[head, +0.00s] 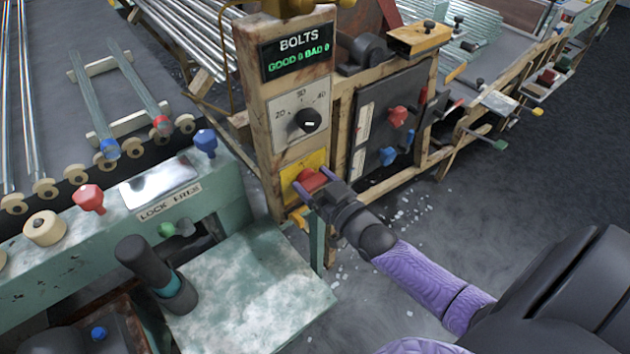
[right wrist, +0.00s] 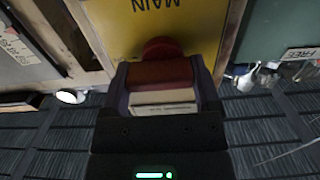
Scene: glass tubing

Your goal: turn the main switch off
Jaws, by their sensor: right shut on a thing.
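The main switch is a red handle (head: 313,180) on a yellow plate (head: 290,165) low on the wooden post. In the right wrist view the red handle (right wrist: 160,73) stands in front of the yellow plate (right wrist: 180,22), which is lettered MAIN and appears upside down. My right gripper (head: 312,188) is at the switch, its purple fingers on both sides of the handle. In the wrist view the right gripper (right wrist: 163,85) is shut on the red handle. The switch's exact position is hard to tell. My left gripper is not in view.
Above the switch are a dial (head: 308,120) and a BOLTS counter (head: 297,52). A green bench (head: 70,260) with coloured knobs and a LOCK FREE label stands at left. A dark panel (head: 385,130) with red and blue knobs is at right. Open floor lies below.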

